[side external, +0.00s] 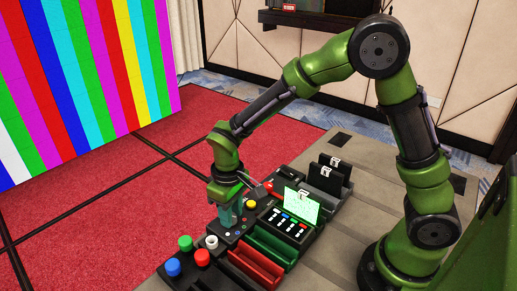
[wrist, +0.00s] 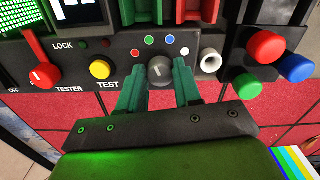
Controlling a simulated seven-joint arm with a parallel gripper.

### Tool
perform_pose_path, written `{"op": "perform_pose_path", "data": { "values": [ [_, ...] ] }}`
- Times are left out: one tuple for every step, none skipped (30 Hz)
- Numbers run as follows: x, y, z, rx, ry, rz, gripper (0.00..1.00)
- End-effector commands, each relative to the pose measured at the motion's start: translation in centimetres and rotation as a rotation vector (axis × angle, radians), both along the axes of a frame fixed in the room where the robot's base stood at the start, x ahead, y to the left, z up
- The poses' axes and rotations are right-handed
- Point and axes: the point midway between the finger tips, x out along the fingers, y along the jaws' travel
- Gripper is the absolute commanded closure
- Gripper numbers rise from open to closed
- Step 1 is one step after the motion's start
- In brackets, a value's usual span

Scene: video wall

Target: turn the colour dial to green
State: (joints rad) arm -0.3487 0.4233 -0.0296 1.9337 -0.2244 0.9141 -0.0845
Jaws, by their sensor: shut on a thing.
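The colour dial (wrist: 160,71) is a dark grey round knob on the front of the black console. An arc of coloured dots surrounds it: red, green (wrist: 149,40), blue (wrist: 168,40) and white. My gripper (wrist: 160,88) is shut on the dial, one teal finger on each side. The exact heading of the dial's pointer is hard to make out. In the side external view my gripper (side external: 229,215) reaches down onto the console, and its fingers and arm hide the dial there.
Red, green and blue caps (wrist: 297,68) and a white socket (wrist: 211,61) sit right of the dial. A yellow button (wrist: 100,69) and a red tester knob (wrist: 44,76) sit left. Green and red trays (side external: 255,268) line the console. The video wall (side external: 85,70) shows coloured stripes.

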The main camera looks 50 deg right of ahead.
Motion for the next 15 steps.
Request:
{"op": "perform_pose_path", "data": {
  "values": [
    [-0.06, 0.01, 0.09, 0.001, 0.002, -0.001, 0.97],
    [-0.06, 0.0, 0.09, 0.001, 0.002, -0.001, 0.97],
    [-0.06, 0.0, 0.09, 0.001, 0.002, -0.001, 0.97],
    [-0.06, 0.01, 0.09, 0.001, 0.002, -0.001, 0.97],
    [-0.07, 0.0, 0.09, 0.001, 0.002, -0.002, 0.97],
    [-0.07, 0.01, 0.09, 0.001, 0.002, -0.002, 0.97],
    [-0.07, 0.01, 0.09, 0.001, 0.002, -0.002, 0.97],
    [-0.07, 0.0, 0.09, 0.001, 0.002, -0.002, 0.97],
    [-0.07, 0.0, 0.09, 0.001, 0.002, -0.002, 0.97],
    [-0.07, 0.0, 0.09, 0.001, 0.002, -0.002, 0.64],
    [-0.08, 0.0, 0.09, 0.001, 0.002, -0.003, 0.59],
    [-0.07, 0.0, 0.08, 0.001, 0.002, -0.002, 0.53],
    [-0.06, 0.0, 0.07, 0.001, 0.002, -0.002, 0.48],
    [-0.06, 0.0, 0.06, 0.001, 0.002, -0.002, 0.44],
    [-0.05, 0.0, 0.05, 0.001, 0.002, -0.002, 0.41]
  ]
}}
